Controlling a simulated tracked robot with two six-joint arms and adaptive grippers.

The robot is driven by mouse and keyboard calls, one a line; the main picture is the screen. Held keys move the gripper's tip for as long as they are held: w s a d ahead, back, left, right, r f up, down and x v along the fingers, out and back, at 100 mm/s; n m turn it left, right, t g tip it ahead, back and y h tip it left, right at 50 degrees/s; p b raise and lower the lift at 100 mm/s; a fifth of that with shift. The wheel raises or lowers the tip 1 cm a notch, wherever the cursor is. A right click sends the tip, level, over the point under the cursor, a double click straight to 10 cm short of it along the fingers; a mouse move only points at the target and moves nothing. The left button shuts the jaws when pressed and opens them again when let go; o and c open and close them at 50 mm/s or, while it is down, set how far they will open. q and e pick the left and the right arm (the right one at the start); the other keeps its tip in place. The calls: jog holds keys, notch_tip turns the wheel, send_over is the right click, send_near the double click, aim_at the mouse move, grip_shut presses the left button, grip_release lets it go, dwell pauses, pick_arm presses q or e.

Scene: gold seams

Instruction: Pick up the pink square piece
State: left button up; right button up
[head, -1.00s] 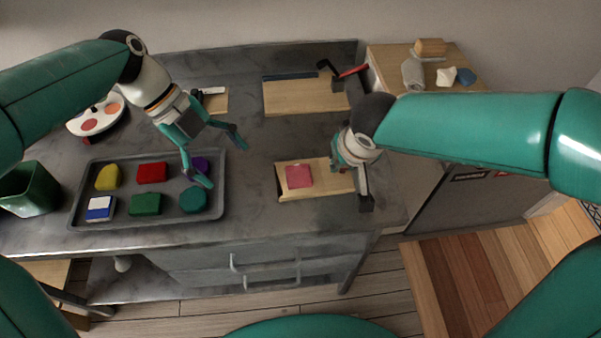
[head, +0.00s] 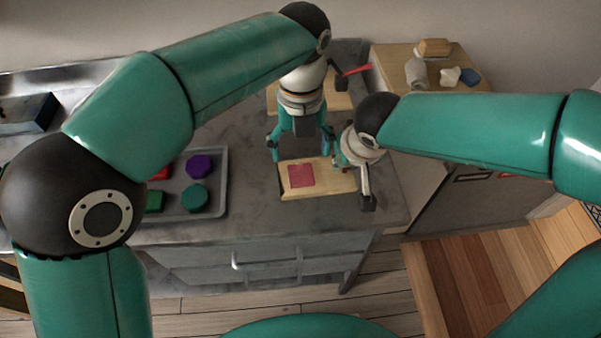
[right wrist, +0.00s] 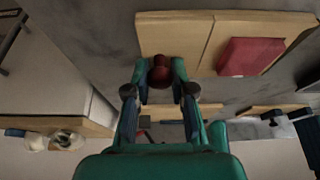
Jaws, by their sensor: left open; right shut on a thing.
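The pink square piece (head: 301,176) lies flat on a small wooden board (head: 340,182) on the grey worktop. It also shows in the right wrist view (right wrist: 249,56) as a dark red block on the board (right wrist: 175,38). My left gripper (head: 301,152) points down with fingers spread, at the board's back edge, just behind the piece in the picture; its height is hard to tell. My right gripper (head: 342,160) is at the board's right end. In the right wrist view its fingers (right wrist: 160,80) are shut on a small dark red rounded thing (right wrist: 160,70).
A grey tray (head: 221,180) with coloured pieces, among them a purple one (head: 200,166) and a teal one (head: 195,198), is partly hidden by my left arm. Another wooden board (head: 340,99) lies behind my left gripper. Bare worktop lies between tray and small board.

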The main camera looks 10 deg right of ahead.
aim_at(301, 172)
pick_arm(q)
notch_tip(301, 172, down, 6)
jog(key=shift+f, duration=0.25)
pick_arm(e)
jog(key=shift+s+f, duration=0.1)
jog(key=shift+f, duration=0.1)
pick_arm(q)
jog(key=shift+c, duration=0.3)
jog(key=c, duration=1.2)
jog(key=shift+c, duration=0.2)
notch_tip(301, 172, up, 16)
dwell(0.4)
